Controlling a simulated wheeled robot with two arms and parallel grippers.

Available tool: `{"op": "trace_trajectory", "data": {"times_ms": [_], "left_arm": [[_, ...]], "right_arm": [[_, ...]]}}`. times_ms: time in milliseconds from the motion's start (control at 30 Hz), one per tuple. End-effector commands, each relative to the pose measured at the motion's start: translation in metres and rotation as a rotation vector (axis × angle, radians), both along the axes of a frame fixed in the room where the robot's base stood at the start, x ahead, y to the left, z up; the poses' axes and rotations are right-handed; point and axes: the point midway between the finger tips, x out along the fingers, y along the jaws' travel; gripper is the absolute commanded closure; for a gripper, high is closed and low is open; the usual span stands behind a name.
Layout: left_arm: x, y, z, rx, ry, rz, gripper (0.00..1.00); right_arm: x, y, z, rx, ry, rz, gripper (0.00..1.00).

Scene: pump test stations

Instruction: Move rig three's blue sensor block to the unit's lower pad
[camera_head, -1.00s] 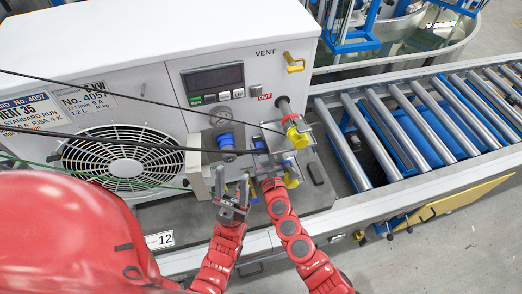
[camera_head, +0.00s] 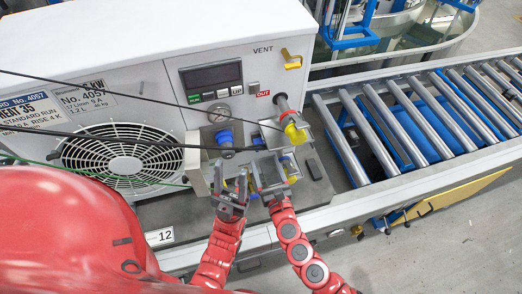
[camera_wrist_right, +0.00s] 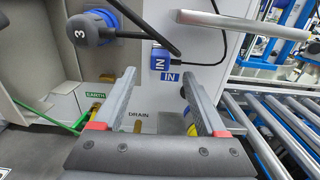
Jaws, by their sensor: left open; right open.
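I cannot tell for certain which is the sensor block. My right gripper (camera_head: 268,181) is open and empty, just in front of the fittings; its spread fingers (camera_wrist_right: 157,88) point at the unit below the blue block. My left gripper (camera_head: 233,192) is open, beside it. I cannot single out the lower pad.
The white unit (camera_head: 140,45) stands on a grey base with a fan grille at left. A yellow fitting (camera_head: 295,132) is near the OUT label. Black cables cross in front. A roller conveyor (camera_head: 420,125) runs off to the right.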

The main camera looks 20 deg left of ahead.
Motion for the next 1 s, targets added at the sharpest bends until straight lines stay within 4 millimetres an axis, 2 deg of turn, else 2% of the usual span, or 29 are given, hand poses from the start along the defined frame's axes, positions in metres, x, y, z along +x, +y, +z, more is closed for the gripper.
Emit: {"op": "trace_trajectory", "data": {"times_ms": [33, 200, 400, 600, 1000], "left_arm": [[0.0, 0.0, -0.001, 0.0, 0.0, 0.0, 0.5], [0.0, 0.0, -0.009, 0.0, 0.0, 0.0, 0.5], [0.0, 0.0, -0.017, 0.0, 0.0, 0.0, 0.5], [0.0, 0.0, -0.019, 0.0, 0.0, 0.0, 0.5], [0.0, 0.0, -0.019, 0.0, 0.0, 0.0, 0.5]], "right_arm": [[-0.011, -0.006, -0.001, -0.001, -0.001, 0.004, 0.26], [-0.042, -0.027, -0.004, -0.002, 0.001, 0.004, 0.26], [-0.068, -0.046, -0.003, -0.001, -0.001, 0.002, 0.26], [-0.08, -0.054, 0.0, 0.001, -0.001, -0.001, 0.26], [-0.081, -0.055, 0.0, 0.001, -0.001, -0.001, 0.26]]}}
